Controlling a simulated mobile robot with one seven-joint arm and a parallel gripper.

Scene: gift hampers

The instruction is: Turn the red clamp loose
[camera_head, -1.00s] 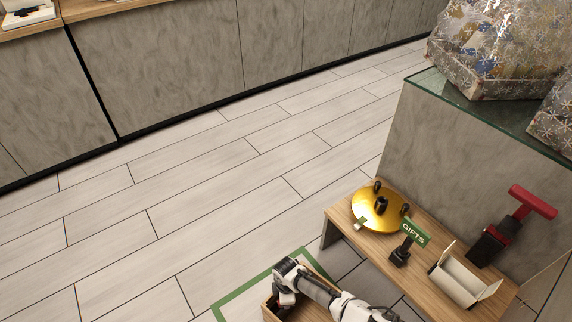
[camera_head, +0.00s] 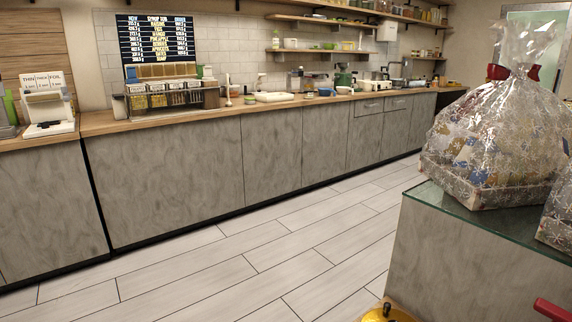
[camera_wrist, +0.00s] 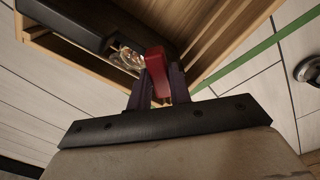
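In the wrist view, a red piece, apparently the red clamp (camera_wrist: 157,72), stands between the two dark fingers of my gripper (camera_wrist: 160,88). Both fingers lie close against its sides, so my gripper looks shut on it. It is over a wooden crate (camera_wrist: 205,68), near the crate's inside. Its far end and any contact with the crate floor are hard to make out. My gripper is out of the head view.
A long black thing (camera_wrist: 78,20) and a shiny clear item (camera_wrist: 126,55) are at the crate. A red handle (camera_head: 552,310) and a gold disc (camera_head: 388,315) show at the head view's lower edge. A wrapped hamper (camera_head: 500,140) stands on the glass-topped counter (camera_head: 440,198). Floor is open at centre.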

